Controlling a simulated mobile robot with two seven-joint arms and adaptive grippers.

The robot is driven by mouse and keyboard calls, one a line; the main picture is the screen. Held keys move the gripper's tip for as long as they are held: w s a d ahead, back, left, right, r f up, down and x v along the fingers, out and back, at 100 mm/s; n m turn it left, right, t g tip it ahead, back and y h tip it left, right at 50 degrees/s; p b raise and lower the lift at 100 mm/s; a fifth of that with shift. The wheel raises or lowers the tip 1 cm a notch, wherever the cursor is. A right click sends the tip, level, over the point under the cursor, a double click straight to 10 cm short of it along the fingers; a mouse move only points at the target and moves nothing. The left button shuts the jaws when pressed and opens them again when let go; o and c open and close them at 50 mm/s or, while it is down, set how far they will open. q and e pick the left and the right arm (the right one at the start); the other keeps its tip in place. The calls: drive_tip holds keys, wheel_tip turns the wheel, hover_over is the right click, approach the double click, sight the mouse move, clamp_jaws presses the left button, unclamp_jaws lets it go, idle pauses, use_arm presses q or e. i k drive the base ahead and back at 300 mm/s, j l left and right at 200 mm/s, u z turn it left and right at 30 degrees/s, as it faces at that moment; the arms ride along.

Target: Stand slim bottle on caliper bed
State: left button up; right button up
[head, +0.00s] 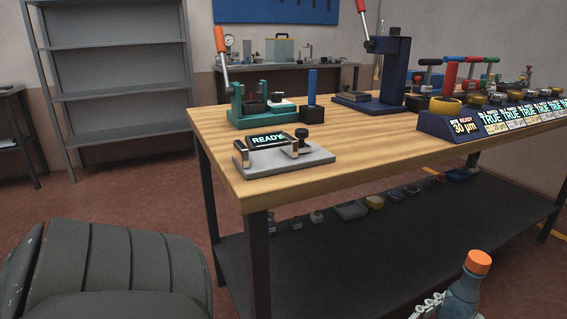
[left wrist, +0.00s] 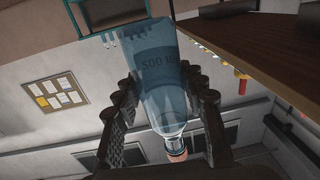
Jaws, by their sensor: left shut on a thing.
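The slim bottle (head: 461,297) is translucent blue with an orange cap. It stands roughly upright at the lower right of the head view, in front of the bench, its lower part cut off. Part of that gripper (head: 428,307) shows beside the bottle in the head view. The apparent caliper bed (head: 310,160), a light grey plate with a READY display, lies at the bench's near left corner. My right gripper is not in view.
The wooden bench (head: 360,150) has a dark lower shelf (head: 400,235) holding small items. A green lever press (head: 262,103), blue post (head: 312,90) and dark blue press (head: 385,80) stand behind the plate. Displays (head: 490,122) line the right side. Bare wood lies right of the plate.

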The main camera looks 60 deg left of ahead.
sight(263, 158)
drive_tip(key=k+u, duration=0.2)
drive_tip(key=u, duration=0.15)
drive_tip(key=k+j+u, duration=0.1)
drive_tip(key=u, duration=0.25)
drive_tip(key=k+u, duration=0.1)
drive_tip(key=u, duration=1.5)
drive_tip(key=l+u, duration=0.1)
drive_tip(key=u, duration=0.3)
drive_tip(key=l+u, duration=0.1)
drive_tip(key=u, duration=0.3)
drive_tip(key=l+u, duration=0.15)
drive_tip(key=u, duration=0.25)
drive_tip(key=k+l, duration=0.1)
drive_tip(key=l, duration=0.4)
drive_tip(key=k+l, duration=0.1)
drive_tip(key=l, duration=0.35)
drive_tip(key=k+l, duration=0.15)
drive_tip(key=l, duration=0.35)
drive_tip(key=k+l, duration=0.1)
drive_tip(key=l, duration=0.35)
drive_tip(key=k+l, duration=0.1)
drive_tip(key=l, duration=0.4)
drive_tip(key=k+l, duration=0.1)
drive_tip(key=l, duration=0.35)
